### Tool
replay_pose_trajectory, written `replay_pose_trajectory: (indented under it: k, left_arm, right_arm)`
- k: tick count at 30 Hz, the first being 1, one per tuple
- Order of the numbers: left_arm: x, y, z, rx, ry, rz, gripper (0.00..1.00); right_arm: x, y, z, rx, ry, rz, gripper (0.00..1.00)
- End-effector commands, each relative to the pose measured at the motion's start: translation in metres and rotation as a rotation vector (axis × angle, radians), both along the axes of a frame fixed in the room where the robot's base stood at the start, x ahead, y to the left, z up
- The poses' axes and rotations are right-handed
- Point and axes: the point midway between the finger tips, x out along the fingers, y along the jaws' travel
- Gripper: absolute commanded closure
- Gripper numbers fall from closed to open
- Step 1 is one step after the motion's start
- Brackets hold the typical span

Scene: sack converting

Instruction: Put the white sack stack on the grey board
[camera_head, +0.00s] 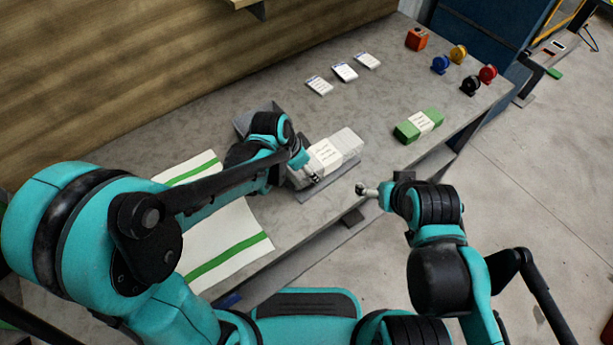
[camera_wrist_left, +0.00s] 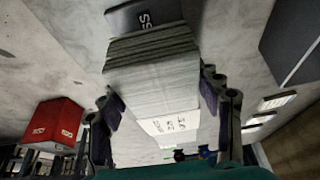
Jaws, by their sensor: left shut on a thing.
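The white sack stack (camera_head: 347,143) has a pale printed band around it. In the left wrist view the stack (camera_wrist_left: 150,75) sits between the two fingers of my left gripper (camera_wrist_left: 160,98). In the head view my left gripper (camera_head: 308,168) is shut on its near left end, partly hidden by the arm. A grey board (camera_head: 332,187) shows below the stack at the table's front edge; its dark lettered end (camera_wrist_left: 130,18) shows past the stack in the wrist view. I cannot tell whether stack and board touch. My right gripper (camera_head: 366,189) is empty, off the table's front edge; its opening is unclear.
A green stack with a white band (camera_head: 419,124) lies to the right. White sheets with green stripes (camera_head: 225,240) lie at left. A grey box-like thing (camera_head: 243,120) stands behind my left gripper.

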Motion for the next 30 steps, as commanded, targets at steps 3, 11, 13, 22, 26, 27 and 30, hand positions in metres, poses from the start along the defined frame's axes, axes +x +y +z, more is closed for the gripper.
replay_pose_trajectory:
  k: [3, 11, 13, 22, 26, 27, 30]
  left_arm:
    - [0.0, 0.0, -0.01, -0.001, -0.001, -0.001, 0.81]
    - [0.0, 0.0, -0.042, -0.001, -0.001, 0.0, 0.81]
    - [0.0, 0.0, -0.04, -0.001, -0.001, 0.0, 0.81]
    - [0.0, 0.0, -0.042, 0.0, 0.0, 0.0, 0.2]
    - [0.0, 0.0, -0.042, 0.0, 0.0, 0.0, 0.15]
    - [0.0, 0.0, -0.042, 0.0, 0.0, 0.0, 0.15]
    - [0.0, 0.0, -0.042, 0.0, 0.0, 0.0, 0.15]
  right_arm:
    - [0.0, 0.0, -0.006, 0.0, 0.0, 0.0, 0.12]
    - [0.0, 0.0, -0.023, 0.0, 0.0, 0.0, 0.12]
    - [0.0, 0.0, -0.022, 0.0, 0.0, 0.0, 0.12]
    - [0.0, 0.0, -0.023, 0.0, 0.0, 0.0, 0.12]
    - [0.0, 0.0, -0.023, 0.0, 0.0, 0.0, 0.12]
    - [0.0, 0.0, -0.023, 0.0, 0.0, 0.0, 0.12]
    - [0.0, 0.0, -0.023, 0.0, 0.0, 0.0, 0.12]
